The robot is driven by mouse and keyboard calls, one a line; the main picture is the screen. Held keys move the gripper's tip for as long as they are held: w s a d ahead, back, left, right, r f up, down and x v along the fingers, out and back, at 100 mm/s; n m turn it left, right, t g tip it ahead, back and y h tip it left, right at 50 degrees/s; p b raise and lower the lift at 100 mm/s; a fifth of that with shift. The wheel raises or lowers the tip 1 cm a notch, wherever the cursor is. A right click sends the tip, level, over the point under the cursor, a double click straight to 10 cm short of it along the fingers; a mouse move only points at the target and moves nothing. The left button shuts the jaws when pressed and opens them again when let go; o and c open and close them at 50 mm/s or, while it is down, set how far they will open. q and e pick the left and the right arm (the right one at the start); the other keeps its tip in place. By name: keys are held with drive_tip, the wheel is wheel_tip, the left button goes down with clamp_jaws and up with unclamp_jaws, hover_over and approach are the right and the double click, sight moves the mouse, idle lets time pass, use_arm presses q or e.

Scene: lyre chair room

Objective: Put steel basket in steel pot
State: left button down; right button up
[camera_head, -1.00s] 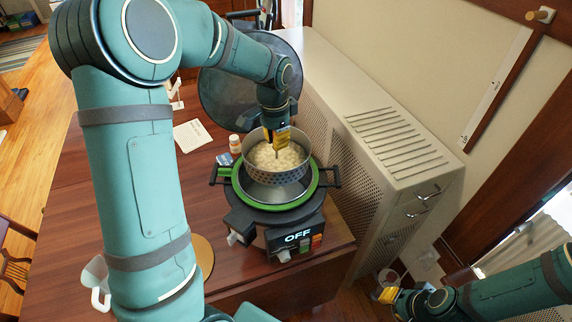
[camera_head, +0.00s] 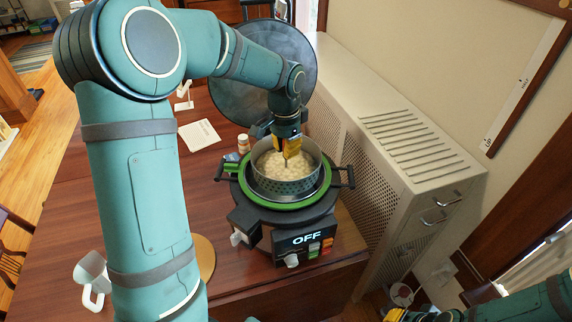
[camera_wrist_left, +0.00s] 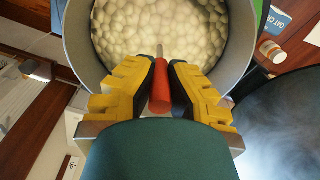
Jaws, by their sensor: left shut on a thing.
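The steel basket (camera_head: 285,187), full of pale round food, hangs from my left gripper (camera_head: 288,148). Its lower part is inside the steel pot, within the green rim (camera_head: 244,187), and its upper wall stands above that rim. Whether it touches the pot's bottom is hidden. In the left wrist view my left gripper (camera_wrist_left: 162,68) is shut on a red handle (camera_wrist_left: 160,92) on a thin rod at the basket's middle. The basket's wall (camera_wrist_left: 76,35) curves around the food there. My right gripper (camera_head: 395,315) is only partly in view at the bottom edge.
The pot sits on a black cooker with an OFF display (camera_head: 306,239). A dark round lid (camera_head: 262,75) stands behind it. A small bottle (camera_head: 243,144) and white paper (camera_head: 199,135) lie left. A perforated radiator cover (camera_head: 400,150) is close on the right.

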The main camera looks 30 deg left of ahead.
sight(286, 171)
use_arm(q)
drive_tip(key=shift+f+b, duration=0.3)
drive_tip(key=shift+f, duration=2.15)
drive_tip(key=shift+f, duration=0.1)
drive_tip(key=shift+f+b, duration=0.3)
drive_tip(key=shift+f, duration=0.1)
drive_tip(key=shift+f, duration=0.15)
drive_tip(key=c, duration=1.1)
unclamp_jaws()
drive_tip(key=shift+c, duration=0.2)
drive_tip(key=shift+r, duration=0.5)
drive_tip(key=r+p, duration=0.2)
drive_tip(key=r, duration=1)
drive_tip(key=shift+s+r, duration=0.15)
drive_tip(key=shift+s, duration=0.05)
